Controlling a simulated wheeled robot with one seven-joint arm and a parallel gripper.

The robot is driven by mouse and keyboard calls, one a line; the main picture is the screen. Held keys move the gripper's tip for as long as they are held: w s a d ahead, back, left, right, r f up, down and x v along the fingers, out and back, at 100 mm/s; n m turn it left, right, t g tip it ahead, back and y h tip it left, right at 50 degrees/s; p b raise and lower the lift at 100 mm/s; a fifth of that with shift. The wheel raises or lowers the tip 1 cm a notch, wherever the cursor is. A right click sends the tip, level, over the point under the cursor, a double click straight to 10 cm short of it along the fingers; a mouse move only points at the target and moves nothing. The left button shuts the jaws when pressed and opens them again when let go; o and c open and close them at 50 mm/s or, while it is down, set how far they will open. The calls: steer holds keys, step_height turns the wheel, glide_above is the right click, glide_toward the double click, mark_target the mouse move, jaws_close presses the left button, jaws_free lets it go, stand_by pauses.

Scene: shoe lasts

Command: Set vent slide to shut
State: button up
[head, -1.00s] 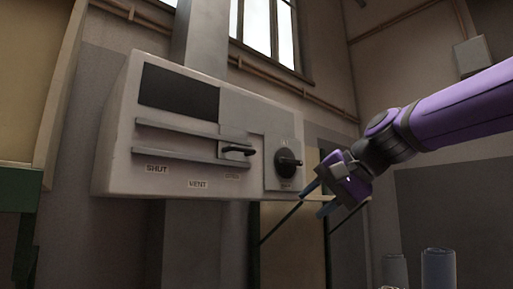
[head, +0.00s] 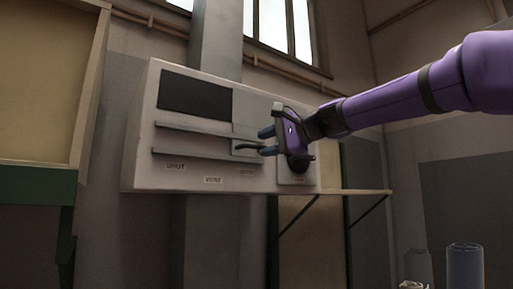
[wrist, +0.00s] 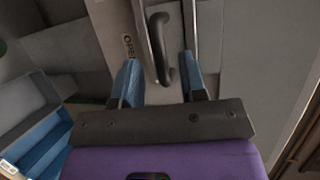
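The vent slide (head: 245,134) is a grey plate on two horizontal rails of a pale wall box (head: 142,150). It stands at the right end of the rails, above the right-hand label (head: 246,173); the SHUT label (head: 175,166) is at the left end. Its dark bar handle (head: 246,147) shows in front of the plate. My gripper (head: 267,142) is at the handle, its blue fingers pointing left. In the wrist view the handle (wrist: 158,40) reaches down between the two spread fingers, with gaps on both sides. An OPEN label (wrist: 128,47) is beside it.
A dark round knob (head: 299,164) on the box's right end is partly hidden behind my gripper. A shelf (head: 352,192) on brackets juts out at the right of the box. Rolled grey cylinders (head: 465,270) stand at the lower right. The space before the box's left part is clear.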

mark_target(258, 146)
steer(key=shift+x, duration=1.8)
jaws_close()
